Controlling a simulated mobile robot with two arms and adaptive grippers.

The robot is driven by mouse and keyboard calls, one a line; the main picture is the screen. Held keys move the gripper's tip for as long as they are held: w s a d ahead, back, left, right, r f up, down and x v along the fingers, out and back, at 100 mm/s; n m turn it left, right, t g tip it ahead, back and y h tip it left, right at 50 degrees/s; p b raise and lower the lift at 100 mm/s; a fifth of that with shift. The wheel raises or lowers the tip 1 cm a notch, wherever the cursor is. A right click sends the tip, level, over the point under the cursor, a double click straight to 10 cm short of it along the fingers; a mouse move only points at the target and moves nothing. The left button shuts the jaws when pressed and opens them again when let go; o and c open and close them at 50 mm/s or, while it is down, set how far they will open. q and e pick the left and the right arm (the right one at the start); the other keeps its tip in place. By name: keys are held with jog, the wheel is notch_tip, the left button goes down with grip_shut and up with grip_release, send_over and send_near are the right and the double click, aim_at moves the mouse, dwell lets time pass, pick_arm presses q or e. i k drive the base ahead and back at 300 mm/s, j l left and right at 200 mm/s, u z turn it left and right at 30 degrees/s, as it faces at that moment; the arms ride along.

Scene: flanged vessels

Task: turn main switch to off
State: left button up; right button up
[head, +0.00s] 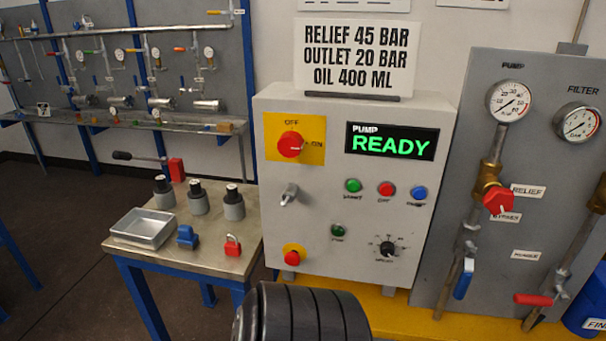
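The main switch is a red rotary knob (290,145) on a yellow plate (311,156) at the upper left of the grey control box (330,245). "OFF" is printed above the knob and "ON" to its right. The knob's pointer appears to face right, towards ON. Neither gripper shows in the head view, and nothing touches the knob.
Below the knob are a toggle lever (289,194), push buttons, a dial (387,249) and a red stop button (293,256). A side table (215,258) with a tray and padlocks stands left. A gauge panel (540,150) stands right. A black ridged part (300,315) fills the bottom middle.

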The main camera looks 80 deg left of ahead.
aim_at(290, 144)
jog(key=u, duration=2.4)
